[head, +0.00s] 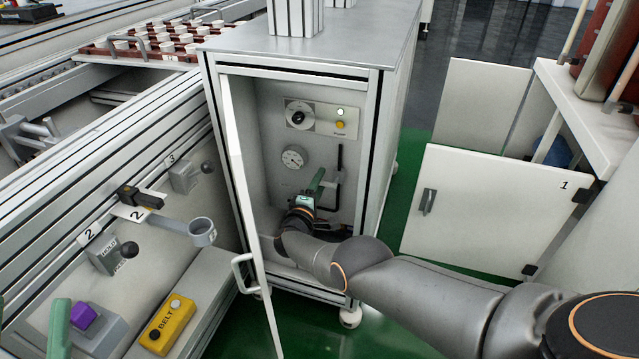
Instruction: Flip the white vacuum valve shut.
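I cannot make out the white vacuum valve; my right gripper and wrist cover the lower part of the panel inside the open cabinet (268,110). My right gripper (317,178) reaches into this cabinet, with a green finger pointing up in front of the back panel, just left of a black bent pipe (338,180). Whether its fingers are apart, or touch anything, is hidden. A round gauge (293,157) sits above and left of it. My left gripper (32,308) shows only partly at the lower left edge, its green fingers apart with nothing seen between them.
The cabinet's door (250,210) stands open at its left. A yellow BELT box (167,324) and levers are at left. A white door (480,205) marked 1 is at right.

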